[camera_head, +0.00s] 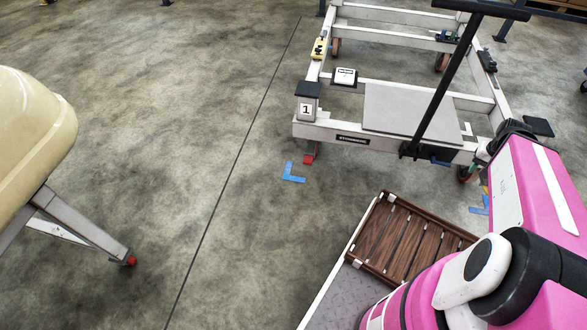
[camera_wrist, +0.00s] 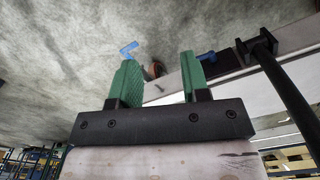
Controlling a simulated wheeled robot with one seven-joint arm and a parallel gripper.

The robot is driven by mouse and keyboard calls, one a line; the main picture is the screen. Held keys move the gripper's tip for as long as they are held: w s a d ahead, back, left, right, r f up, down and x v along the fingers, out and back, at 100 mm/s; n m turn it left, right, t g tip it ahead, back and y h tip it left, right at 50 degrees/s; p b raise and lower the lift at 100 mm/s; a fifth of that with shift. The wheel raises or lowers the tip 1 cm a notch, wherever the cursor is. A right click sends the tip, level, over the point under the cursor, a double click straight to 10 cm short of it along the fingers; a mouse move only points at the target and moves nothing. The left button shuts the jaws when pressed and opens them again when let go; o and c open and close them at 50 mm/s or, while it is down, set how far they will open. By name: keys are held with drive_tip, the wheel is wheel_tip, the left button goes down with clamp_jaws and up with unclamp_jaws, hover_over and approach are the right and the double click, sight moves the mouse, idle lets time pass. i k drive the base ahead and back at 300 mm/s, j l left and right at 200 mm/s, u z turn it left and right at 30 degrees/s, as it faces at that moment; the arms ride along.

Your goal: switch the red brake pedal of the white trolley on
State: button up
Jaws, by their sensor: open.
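The white trolley (camera_head: 340,132) stands at the upper right of the head view. Its red brake pedal (camera_head: 309,160) sticks out low at the front left corner, below the block marked 1. I cannot tell the pedal's setting. My gripper (camera_wrist: 158,78) shows in the wrist view with its two green fingers apart and nothing between them. That view is upside down and shows the trolley's front bar (camera_wrist: 232,72), a wheel (camera_wrist: 155,70) and a blue part (camera_wrist: 206,57). The red pedal is not seen there.
A black handle (camera_head: 441,80) rises from the trolley's front bar. Blue tape corners (camera_head: 291,173) mark the floor near its front corners. A brown slatted rack (camera_head: 398,233) lies in the foreground. A cream body on grey legs (camera_head: 88,227) stands at left. The floor between is clear.

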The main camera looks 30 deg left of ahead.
sight(308, 160)
drive_tip(key=u, duration=1.85)
